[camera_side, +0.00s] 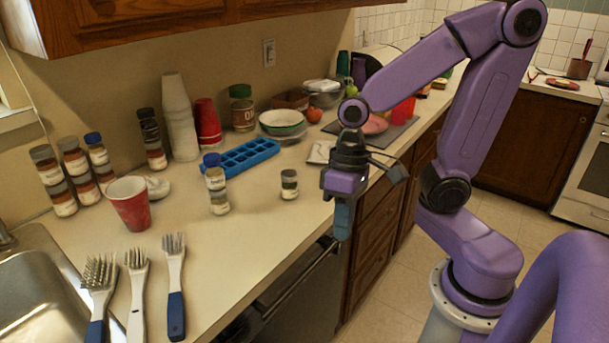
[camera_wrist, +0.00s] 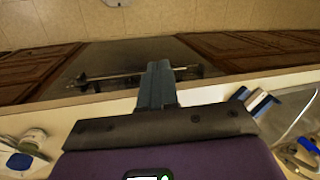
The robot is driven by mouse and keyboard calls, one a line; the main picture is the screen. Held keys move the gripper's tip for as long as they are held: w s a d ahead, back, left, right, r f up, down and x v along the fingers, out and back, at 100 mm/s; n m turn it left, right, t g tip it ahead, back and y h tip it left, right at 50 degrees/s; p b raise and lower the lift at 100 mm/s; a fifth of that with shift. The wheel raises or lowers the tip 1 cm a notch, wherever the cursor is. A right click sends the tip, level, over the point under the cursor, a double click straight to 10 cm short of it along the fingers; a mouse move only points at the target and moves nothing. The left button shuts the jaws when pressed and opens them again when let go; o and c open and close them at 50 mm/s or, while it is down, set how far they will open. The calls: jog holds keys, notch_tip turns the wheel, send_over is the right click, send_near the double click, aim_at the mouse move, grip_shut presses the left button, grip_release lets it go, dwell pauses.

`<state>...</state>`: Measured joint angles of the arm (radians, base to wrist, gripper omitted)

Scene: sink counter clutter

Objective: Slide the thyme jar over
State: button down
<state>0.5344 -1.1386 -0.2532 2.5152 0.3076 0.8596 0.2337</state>
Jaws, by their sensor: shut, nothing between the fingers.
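Several small spice jars stand on the counter, and their labels are too small to read, so I cannot tell which one is the thyme jar. A short jar with a dark lid (camera_side: 289,184) stands alone nearest my gripper. A taller jar with a blue lid (camera_side: 216,184) stands to its left. More jars (camera_side: 62,180) are grouped by the wall at the left. My gripper (camera_side: 342,218) is shut and empty, pointing down at the counter's front edge, right of the short jar and apart from it. Its fingers (camera_wrist: 157,85) also show in the wrist view.
A blue ice tray (camera_side: 241,158) lies behind the jars. A red cup (camera_side: 130,203) and several brushes (camera_side: 175,285) are at the left, by the sink (camera_side: 40,295). White cups (camera_side: 180,120) and bowls (camera_side: 282,123) stand at the back. The counter's front middle is clear.

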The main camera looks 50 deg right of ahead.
jog(key=w+m+t+y, duration=0.1)
jog(key=w+m+y, duration=0.1)
jog(key=w+m, duration=0.7)
jog(key=m+t+h, duration=0.5)
jog(key=m+t, duration=0.4)
jog(key=m, duration=2)
send_near(296, 180)
jog(key=shift+s+f, duration=0.85)
jog(key=shift+f, duration=0.35)
jog(key=x, duration=0.2)
jog(key=shift+w+f, duration=0.25)
jog(key=shift+w+d+r, duration=0.1)
jog(key=shift+w, duration=1.9)
